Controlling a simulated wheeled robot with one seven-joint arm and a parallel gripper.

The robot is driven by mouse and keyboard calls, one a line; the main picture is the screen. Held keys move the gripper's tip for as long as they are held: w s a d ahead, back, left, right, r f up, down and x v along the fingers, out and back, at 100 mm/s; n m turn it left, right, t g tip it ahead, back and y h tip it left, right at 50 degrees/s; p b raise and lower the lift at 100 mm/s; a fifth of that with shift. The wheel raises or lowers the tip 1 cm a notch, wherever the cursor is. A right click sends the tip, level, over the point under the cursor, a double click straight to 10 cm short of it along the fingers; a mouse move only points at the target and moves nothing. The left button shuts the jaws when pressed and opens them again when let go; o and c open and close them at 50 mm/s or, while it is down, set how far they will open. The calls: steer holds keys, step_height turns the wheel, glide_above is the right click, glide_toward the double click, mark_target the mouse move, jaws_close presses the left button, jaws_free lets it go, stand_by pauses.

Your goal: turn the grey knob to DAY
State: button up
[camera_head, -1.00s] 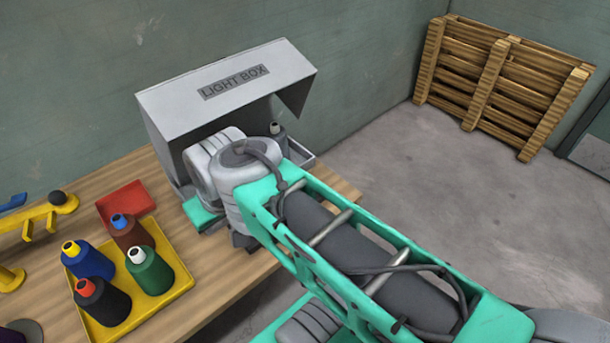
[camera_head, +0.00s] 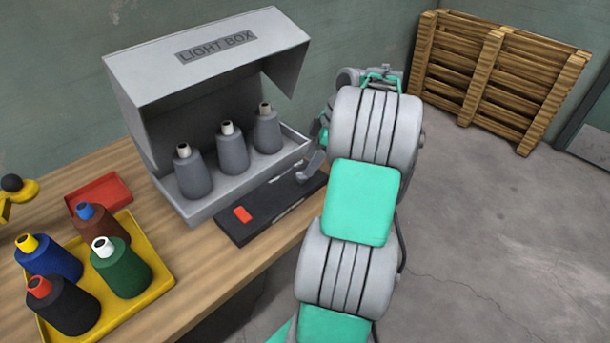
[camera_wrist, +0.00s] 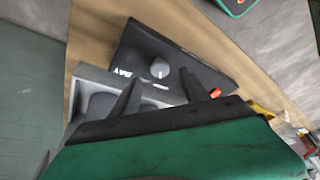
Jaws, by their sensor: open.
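The grey knob (camera_wrist: 159,68) shows in the wrist view as a small round cap on a dark control panel (camera_wrist: 195,70). Part of a white label (camera_wrist: 122,72) lies left of the knob; I cannot read it fully. My gripper (camera_wrist: 160,90) is open, with its two dark fingers apart, and the knob appears between and beyond their tips. I see no contact. In the head view the dark panel (camera_head: 250,229) sits in front of the light box, with a red switch (camera_head: 242,214) on it. I cannot make out the knob in that view; my arm covers the panel's right end.
The light box (camera_head: 215,75) holds three grey cones (camera_head: 230,145). A yellow tray (camera_head: 150,290) with several coloured cones and a red tray (camera_head: 98,192) stand to the left on the wooden table (camera_head: 210,265). A wooden pallet (camera_head: 495,75) leans on the far wall.

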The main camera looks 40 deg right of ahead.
mark_target(302, 178)
steer(key=x, duration=0.4)
steer(key=shift+w+f, duration=0.1)
steer(key=shift+f, duration=0.25)
steer(key=shift+c, duration=0.3)
jaws_close()
